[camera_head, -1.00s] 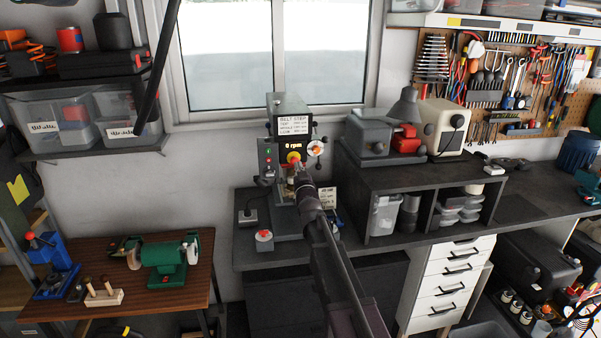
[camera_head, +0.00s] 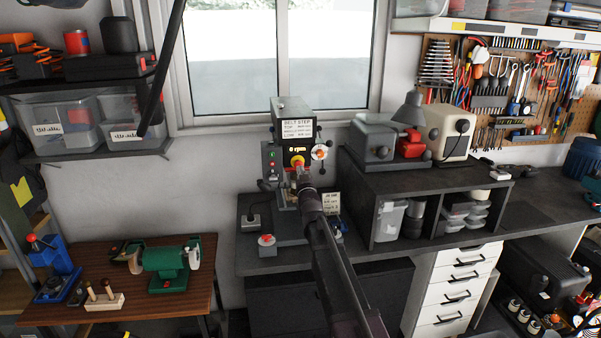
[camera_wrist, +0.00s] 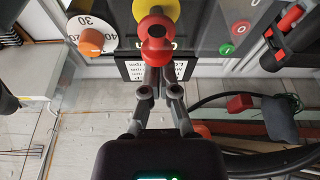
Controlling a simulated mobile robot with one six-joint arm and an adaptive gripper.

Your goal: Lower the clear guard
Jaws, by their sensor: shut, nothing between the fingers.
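The drill press (camera_head: 294,117) stands on the dark bench below the window, with a belt-step label on its head. Its front panel carries a red-and-yellow stop button (camera_head: 297,161), which also shows in the wrist view (camera_wrist: 156,48). My gripper (camera_head: 302,178) is in front of the press, just below that button in the head view. In the wrist view my gripper (camera_wrist: 158,72) has its fingers together and empty, close to the red button; I cannot tell if they touch it. The clear guard cannot be made out for certain; my arm hides part of the press's lower front.
A dial with an orange knob (camera_wrist: 91,40) and a green button (camera_wrist: 226,48) flank the stop button. A red-topped switch box (camera_head: 266,240) sits on the bench front left. A dark shelf unit (camera_head: 430,172) stands right of the press.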

